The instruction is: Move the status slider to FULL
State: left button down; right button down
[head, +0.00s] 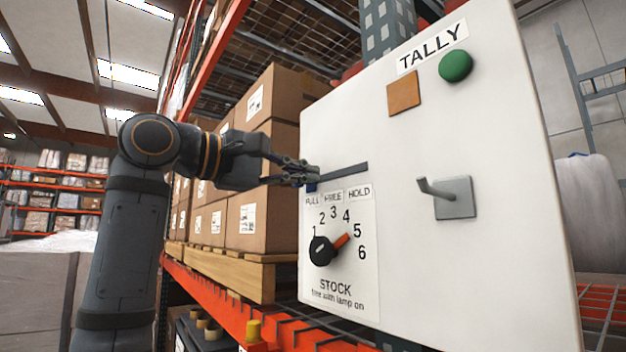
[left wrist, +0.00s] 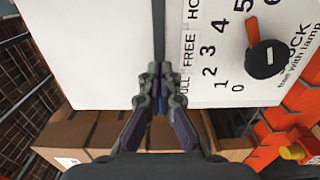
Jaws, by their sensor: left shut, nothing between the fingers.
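A white panel carries a dark slider slot (head: 345,171) above the labels FULL, FREE and HOLD. The blue slider knob (head: 311,187) shows at the slot's left end, just above the FULL label (head: 312,198), partly hidden by my gripper. My left gripper (head: 306,175) is shut, with its fingertips right at the knob; I cannot tell whether they touch it. In the left wrist view the shut fingertips (left wrist: 159,72) lie over the slot (left wrist: 159,30), near FULL, and a little blue shows behind the fingers. My right gripper is not in view.
Below the labels is a black STOCK dial (head: 322,250) with an orange pointer toward 5. A grey hook (head: 453,197), an orange square (head: 404,93) and a green button (head: 456,65) are on the panel. Stacked cartons (head: 268,150) stand behind my left arm.

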pick_arm(q)
jog(key=b+v, duration=0.2)
jog(key=v, duration=0.5)
jog(key=shift+a, duration=0.15)
jog(key=shift+s, duration=0.1)
dwell(0.3)
